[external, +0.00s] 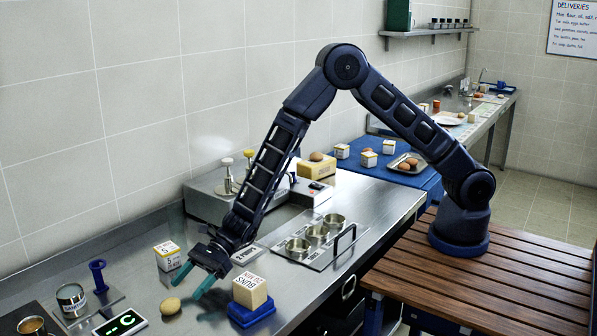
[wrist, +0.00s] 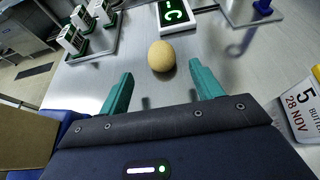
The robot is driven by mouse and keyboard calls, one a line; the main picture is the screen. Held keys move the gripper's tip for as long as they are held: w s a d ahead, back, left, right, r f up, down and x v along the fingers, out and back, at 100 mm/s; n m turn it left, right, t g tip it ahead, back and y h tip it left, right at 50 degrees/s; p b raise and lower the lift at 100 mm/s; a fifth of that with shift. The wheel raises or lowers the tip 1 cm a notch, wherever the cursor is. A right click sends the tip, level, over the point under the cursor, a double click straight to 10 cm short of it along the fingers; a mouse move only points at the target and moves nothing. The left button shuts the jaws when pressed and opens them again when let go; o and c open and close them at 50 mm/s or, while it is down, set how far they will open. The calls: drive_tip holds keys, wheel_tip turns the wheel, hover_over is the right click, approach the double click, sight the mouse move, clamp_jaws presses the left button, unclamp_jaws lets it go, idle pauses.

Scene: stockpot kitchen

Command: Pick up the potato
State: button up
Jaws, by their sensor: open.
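The potato (external: 171,305) is a small tan oval lying on the steel counter. In the wrist view the potato (wrist: 161,56) lies just beyond the fingertips, roughly centred between them. My gripper (external: 192,281) is open and empty, its teal fingers pointing down toward the counter close to the potato. In the wrist view my gripper (wrist: 160,76) has its two fingers spread wider than the potato, with neither touching it.
A green-lit display (external: 120,324) lies left of the potato, near a jar (external: 72,300). Counter around the potato is bare.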

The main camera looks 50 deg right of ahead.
sight(170, 306)
drive_tip(key=shift+x, duration=2.65)
drive_tip(key=shift+d, duration=0.1)
drive_tip(key=c, duration=1.1)
